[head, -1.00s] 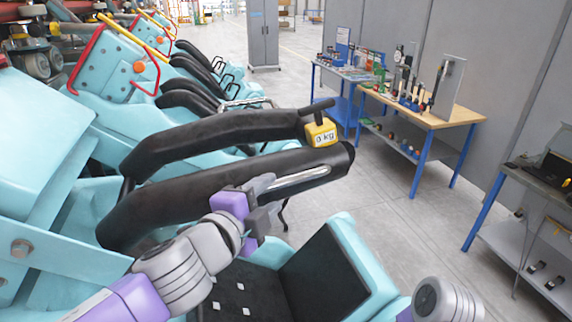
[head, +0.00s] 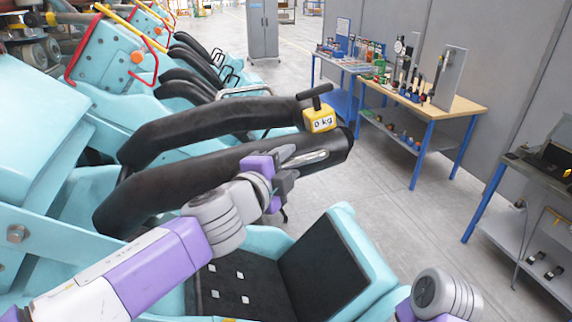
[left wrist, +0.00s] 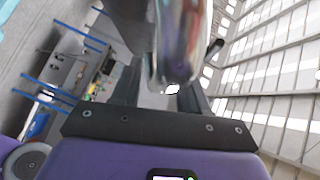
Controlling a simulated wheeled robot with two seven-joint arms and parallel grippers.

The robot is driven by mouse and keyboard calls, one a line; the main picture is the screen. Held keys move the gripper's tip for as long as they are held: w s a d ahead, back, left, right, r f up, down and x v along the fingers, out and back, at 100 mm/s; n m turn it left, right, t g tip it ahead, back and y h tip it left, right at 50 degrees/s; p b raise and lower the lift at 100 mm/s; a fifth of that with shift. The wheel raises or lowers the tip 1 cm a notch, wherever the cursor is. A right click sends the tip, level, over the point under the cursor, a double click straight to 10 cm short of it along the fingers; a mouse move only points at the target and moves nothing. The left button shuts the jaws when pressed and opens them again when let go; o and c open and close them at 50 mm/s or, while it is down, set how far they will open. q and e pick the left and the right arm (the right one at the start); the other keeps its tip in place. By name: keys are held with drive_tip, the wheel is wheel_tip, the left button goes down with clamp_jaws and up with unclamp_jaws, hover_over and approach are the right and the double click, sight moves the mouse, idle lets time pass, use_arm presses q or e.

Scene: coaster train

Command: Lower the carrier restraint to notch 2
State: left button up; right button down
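The carrier restraint is a pair of thick black padded arms, a far one (head: 215,125) and a near one (head: 190,190), swung up above a turquoise seat with a black cushion (head: 325,270). A silvery bar (head: 308,158) lies along the near arm toward its free end. My left gripper (head: 282,178) is at the near end of this bar, its dark fingers overlapping it. Contact is unclear. The notches are not visible. My right gripper is out of view.
A yellow block reading 0 kg (head: 320,120), with a black handle, sits at the far arm's end. More turquoise seats with black restraints (head: 190,90) stand behind. Workbenches (head: 450,112) with tools stand at right. The grey floor (head: 410,220) between is clear.

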use_arm(q)
clamp_jaws()
drive_tip(key=shift+f, duration=0.15)
wheel_tip(320, 180, down, 22)
drive_tip(key=d+m+g+y+b, duration=0.2)
drive_tip(key=m+g+y+b, duration=0.1)
drive_tip(key=b, duration=0.4)
drive_tip(key=shift+w+b, duration=0.3)
drive_tip(key=shift+o, duration=0.5)
unclamp_jaws()
